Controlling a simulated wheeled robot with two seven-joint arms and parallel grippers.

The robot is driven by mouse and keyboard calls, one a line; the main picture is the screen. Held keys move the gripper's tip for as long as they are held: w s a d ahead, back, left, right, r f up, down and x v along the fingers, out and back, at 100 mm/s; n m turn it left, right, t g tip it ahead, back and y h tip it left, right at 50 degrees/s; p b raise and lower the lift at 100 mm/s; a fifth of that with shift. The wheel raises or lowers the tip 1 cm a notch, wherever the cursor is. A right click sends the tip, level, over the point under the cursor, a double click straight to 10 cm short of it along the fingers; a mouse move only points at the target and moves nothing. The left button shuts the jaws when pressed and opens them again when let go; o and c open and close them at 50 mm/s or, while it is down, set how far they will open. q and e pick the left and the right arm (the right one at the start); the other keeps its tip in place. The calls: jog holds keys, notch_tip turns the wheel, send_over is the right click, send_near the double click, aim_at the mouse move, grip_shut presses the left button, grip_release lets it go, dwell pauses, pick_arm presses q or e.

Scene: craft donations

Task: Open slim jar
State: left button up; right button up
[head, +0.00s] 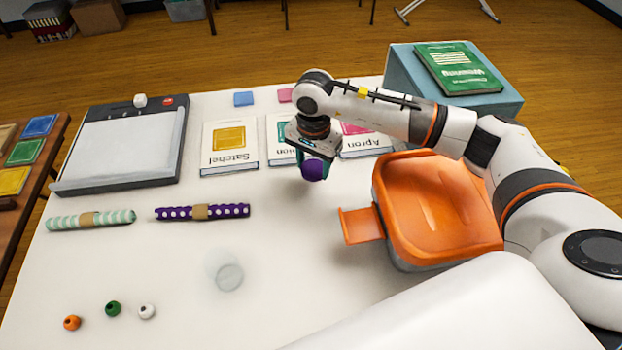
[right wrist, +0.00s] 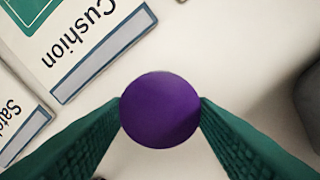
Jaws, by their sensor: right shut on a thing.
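A slim clear jar (head: 229,277) appears to stand on the white table, left of the orange bin. It is see-through and faint, and I see no lid on it. My right gripper (head: 314,167) is above the table, up and to the right of the jar and apart from it. It is shut on a round purple thing (head: 316,170). In the right wrist view the purple thing (right wrist: 160,110) sits between the two green fingers (right wrist: 160,112). I cannot tell whether it is a lid or a ball. My left gripper is not in view.
Pattern booklets, including Satchel (head: 230,162), lie behind my gripper. An orange bin (head: 436,205) stands at right. Two patterned rolls (head: 203,212) lie at left, with a paper trimmer (head: 125,140) behind. Three beads (head: 112,308) lie at front left. The table around the jar is clear.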

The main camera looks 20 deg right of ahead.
aim_at(313, 168)
notch_tip(313, 168, down, 4)
jog(key=shift+f+b, duration=0.15)
jog(key=shift+b, duration=0.95)
jog(key=shift+f, duration=0.15)
jog(key=shift+f, duration=0.1)
jog(key=o, duration=1.1)
